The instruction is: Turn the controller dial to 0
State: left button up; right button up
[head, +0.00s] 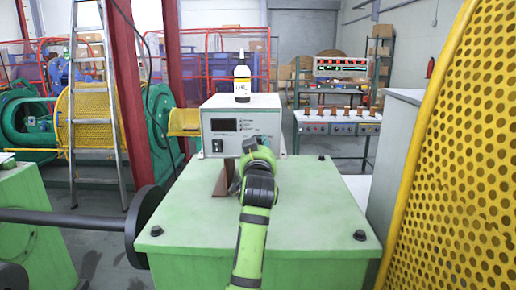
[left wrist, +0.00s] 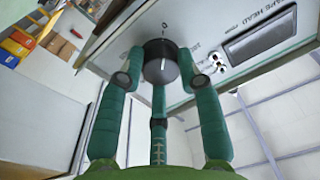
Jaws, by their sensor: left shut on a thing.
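The controller (head: 222,117) is a pale box with a dark display, standing on the green machine top in the head view. Its dial (left wrist: 159,52) is a dark round knob with a greyer front face, seen close up in the left wrist view. A "0" mark is printed on the panel just above the dial there. A small light line shows on the knob's face, but its exact setting is hard to read. My left gripper (left wrist: 160,70) has its green fingers closed around the dial. In the head view my left gripper (head: 256,148) covers the dial. My right gripper is not in view.
A bottle (head: 242,80) with a yellow label stands on top of the controller. The green machine top (head: 310,200) is mostly clear, with bolts at its corners. A yellow perforated guard (head: 465,150) rises close at the right. A ladder (head: 92,110) stands at the left.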

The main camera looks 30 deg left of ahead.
pick_arm(q)
jog(key=shift+f, duration=0.1)
jog(key=o, duration=1.1)
jog(key=shift+o, duration=0.2)
jog(key=shift+s, duration=0.1)
jog(key=v, duration=1.2)
jog(key=shift+f, duration=0.1)
